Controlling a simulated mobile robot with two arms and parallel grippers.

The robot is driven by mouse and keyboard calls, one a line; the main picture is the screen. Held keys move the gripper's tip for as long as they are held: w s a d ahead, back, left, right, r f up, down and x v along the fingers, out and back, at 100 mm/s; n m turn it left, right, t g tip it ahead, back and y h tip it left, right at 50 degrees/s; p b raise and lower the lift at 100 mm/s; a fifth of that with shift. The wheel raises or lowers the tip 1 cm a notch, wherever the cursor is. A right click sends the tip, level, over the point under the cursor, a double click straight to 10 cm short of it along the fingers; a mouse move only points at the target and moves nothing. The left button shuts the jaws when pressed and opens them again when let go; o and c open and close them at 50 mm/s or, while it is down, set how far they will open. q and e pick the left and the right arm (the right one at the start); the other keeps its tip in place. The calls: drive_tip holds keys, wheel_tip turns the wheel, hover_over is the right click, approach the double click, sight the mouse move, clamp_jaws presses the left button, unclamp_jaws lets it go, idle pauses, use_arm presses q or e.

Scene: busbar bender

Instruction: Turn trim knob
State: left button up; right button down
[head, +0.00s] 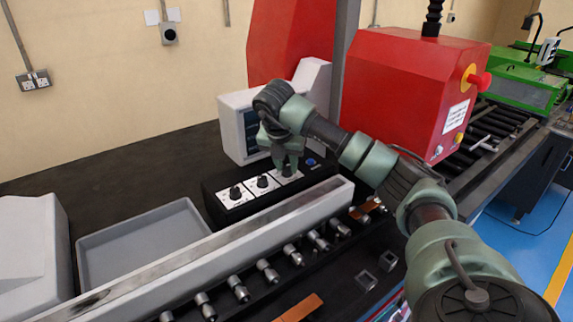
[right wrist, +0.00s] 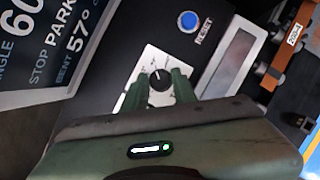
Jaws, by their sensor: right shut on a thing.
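A black control box (head: 220,208) carries three black knobs on white dial plates: a left knob (head: 235,193), a middle knob (head: 263,181) and a right knob at the gripper. My right gripper (head: 287,165) points down at the right knob. In the right wrist view, the right knob (right wrist: 160,80) sits between the green fingertips of my right gripper (right wrist: 159,88), which are shut on it. Its white dial plate (right wrist: 148,62) shows around it, with marks too small to read. Which knob is labelled trim is unclear. My left gripper is out of view.
A blue button (right wrist: 188,21) marked RESET is beside the held knob. A screen (right wrist: 40,45) shows "STOP PARK" and "BENT 57°". A grey tray (head: 140,245) lies left. A long metal bar (head: 230,240) and several rollers lie in front; a red machine housing (head: 405,90) stands right.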

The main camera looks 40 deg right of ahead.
drive_tip(key=shift+f, duration=0.1)
drive_tip(key=c, duration=1.1)
unclamp_jaws()
drive_tip(key=shift+c, duration=0.2)
drive_tip(key=b+v, duration=0.1)
drive_tip(key=v, duration=0.6)
drive_tip(key=shift+r, duration=0.4)
drive_tip(key=shift+a, duration=0.1)
